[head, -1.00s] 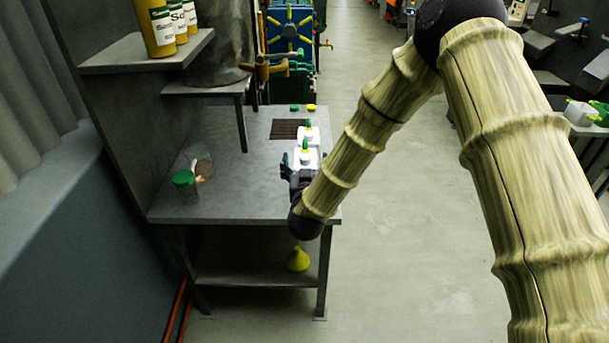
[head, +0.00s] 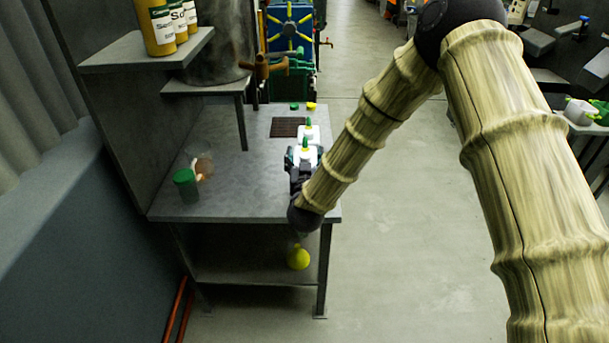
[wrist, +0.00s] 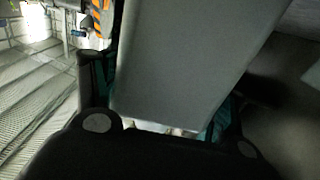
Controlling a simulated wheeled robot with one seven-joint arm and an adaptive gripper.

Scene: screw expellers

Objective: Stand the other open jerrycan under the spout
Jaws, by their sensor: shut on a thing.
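Two white jerrycans stand one behind the other near the right edge of the workbench. My gripper (head: 298,163) is shut on the near jerrycan (head: 307,156), which has a green and yellow top. In the wrist view a large pale grey face of the held can (wrist: 190,60) fills the space between the fingers. The far jerrycan (head: 312,134), with a green top, is just behind it. A brown tap or spout (head: 268,67) sticks out from the metal drum at the back left. My gripper hides the held can's lower part, so I cannot tell whether it touches the bench.
A green-lidded jar (head: 186,184) stands left. A drum stand (head: 207,89) overhangs the bench. The bench middle is clear.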

